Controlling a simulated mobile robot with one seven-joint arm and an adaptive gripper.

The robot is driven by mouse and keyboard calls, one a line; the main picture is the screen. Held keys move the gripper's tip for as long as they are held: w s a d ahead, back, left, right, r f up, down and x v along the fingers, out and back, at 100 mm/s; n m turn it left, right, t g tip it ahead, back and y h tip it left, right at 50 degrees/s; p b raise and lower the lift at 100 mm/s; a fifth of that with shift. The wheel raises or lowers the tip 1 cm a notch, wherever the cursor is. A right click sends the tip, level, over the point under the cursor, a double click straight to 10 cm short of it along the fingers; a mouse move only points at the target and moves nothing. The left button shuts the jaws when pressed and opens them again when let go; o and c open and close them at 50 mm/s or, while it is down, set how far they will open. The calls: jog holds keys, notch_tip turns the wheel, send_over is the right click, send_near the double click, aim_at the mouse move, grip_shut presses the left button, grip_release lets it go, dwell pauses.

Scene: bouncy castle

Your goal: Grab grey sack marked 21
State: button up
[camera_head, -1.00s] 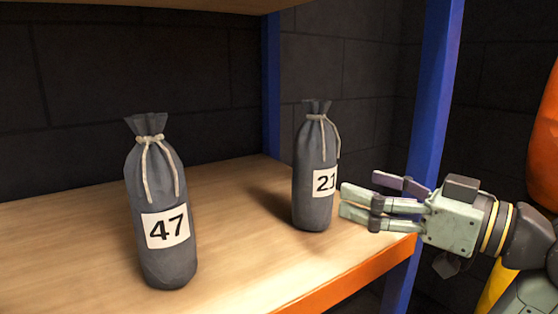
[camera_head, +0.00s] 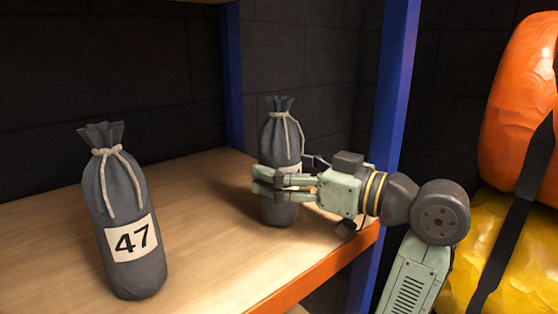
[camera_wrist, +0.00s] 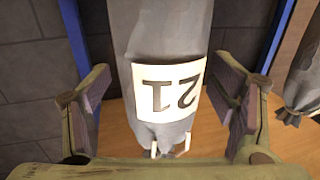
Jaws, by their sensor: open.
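The grey sack marked 21 (camera_head: 280,135) stands upright on the wooden shelf, its neck tied with a pale cord. In the head view my gripper (camera_head: 272,182) is at its middle and hides most of its label. In the wrist view the sack (camera_wrist: 160,35) stands between my two open fingers, its label (camera_wrist: 165,92) upside down. A gap shows between the sack and the finger on each side. My gripper is open around it and not closed on it.
A second grey sack marked 47 (camera_head: 125,225) stands front left on the shelf (camera_head: 215,250). A blue post (camera_head: 385,130) rises right of my gripper. An orange bundle (camera_head: 515,110) and a yellow bundle (camera_head: 510,250) are at the far right. Shelf space between the sacks is clear.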

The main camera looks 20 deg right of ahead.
jog(key=shift+w+a, duration=0.25)
jog(key=shift+w, duration=0.1)
jog(key=shift+c, duration=0.5)
jog(key=c, duration=1.6)
jog(key=shift+c, duration=0.5)
jog(key=shift+r, duration=0.15)
